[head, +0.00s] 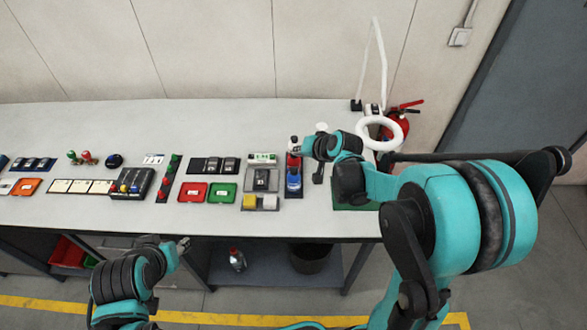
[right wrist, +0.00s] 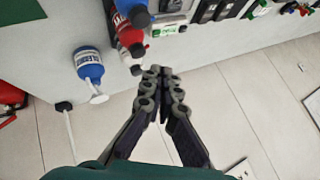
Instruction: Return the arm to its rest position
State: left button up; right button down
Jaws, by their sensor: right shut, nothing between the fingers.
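My right gripper (head: 296,147) reaches over the right part of the bench, beside the tray with the red and blue bottles. In the right wrist view its fingers (right wrist: 160,76) are closed together with nothing between them. My right arm comes in from the right, bent at the elbow. My left gripper (head: 182,244) is low in front of the bench edge; its fingers are too small to read. A blue bottle (head: 293,182) stands just below the right gripper in the head view.
The bench (head: 120,220) holds red (head: 192,191) and green (head: 223,193) trays and several small devices. A ring lamp (head: 380,121) and a red fire extinguisher (head: 402,125) are near my right forearm. In the right wrist view a blue bottle (right wrist: 89,64) is left of the fingers.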

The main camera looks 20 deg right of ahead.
jog(key=s+f+n+h+b, duration=0.1)
jog(key=s+b, duration=0.3)
jog(key=s, duration=0.8)
jog(key=s+a+f+n+g+h+b, duration=0.1)
jog(key=s+n+b, duration=0.3)
jog(key=s, duration=0.8)
jog(key=shift+s+f+g+h, duration=0.3)
jog(key=shift+s+f+h, duration=0.1)
jog(key=shift+f+h, duration=0.3)
